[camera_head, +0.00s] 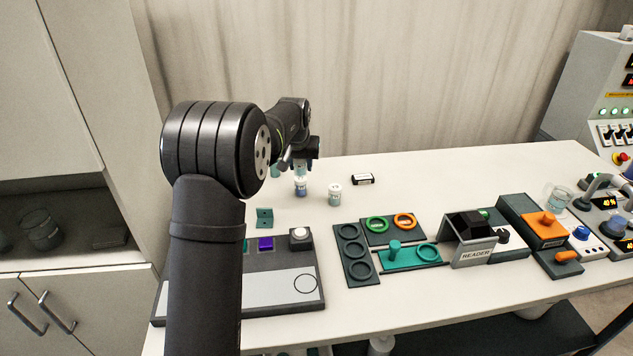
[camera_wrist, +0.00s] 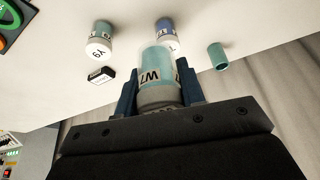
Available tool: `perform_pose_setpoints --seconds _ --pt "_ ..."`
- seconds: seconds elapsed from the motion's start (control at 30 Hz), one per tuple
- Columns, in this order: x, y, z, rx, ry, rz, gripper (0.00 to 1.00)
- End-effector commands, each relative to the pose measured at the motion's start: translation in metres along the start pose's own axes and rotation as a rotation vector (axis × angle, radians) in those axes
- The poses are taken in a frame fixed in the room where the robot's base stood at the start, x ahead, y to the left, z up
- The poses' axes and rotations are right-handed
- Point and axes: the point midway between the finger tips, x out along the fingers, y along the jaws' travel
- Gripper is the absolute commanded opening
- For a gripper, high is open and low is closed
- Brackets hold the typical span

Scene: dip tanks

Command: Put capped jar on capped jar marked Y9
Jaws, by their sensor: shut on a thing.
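My gripper (camera_wrist: 160,88) is shut on a capped jar (camera_wrist: 155,62) with pale teal contents and a label that seems to read W7. In the head view my gripper (camera_head: 303,164) holds it above the table, over or close to a jar with blue contents (camera_head: 301,187). The capped jar marked Y9 (camera_wrist: 100,46) stands on the table with a white cap; in the head view it appears to be the pale jar (camera_head: 334,195), right of the blue one. The held jar partly hides the blue jar (camera_wrist: 165,27) in the wrist view.
A small black box (camera_head: 363,179) lies right of the jars. A teal cylinder (camera_wrist: 217,56) stands on the other side. Nearer are a teal block (camera_head: 265,217), a rack with round recesses (camera_head: 345,230), coloured rings and a reader (camera_head: 476,256). Table around the Y9 jar is mostly clear.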

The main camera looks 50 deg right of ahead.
Motion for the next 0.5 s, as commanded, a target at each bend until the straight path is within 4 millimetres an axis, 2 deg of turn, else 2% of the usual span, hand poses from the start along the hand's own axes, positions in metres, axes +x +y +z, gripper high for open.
perform_pose_setpoints --seconds 0.03,0.2,0.33,0.5 --pt "-0.008 0.027 -0.001 0.008 0.003 0.003 0.13" --pt "-0.032 0.103 0.005 0.003 0.001 0.0 0.13" --pt "-0.049 0.149 0.013 -0.005 0.004 -0.004 0.13" --pt "-0.063 0.183 0.02 -0.015 0.008 -0.008 0.13"
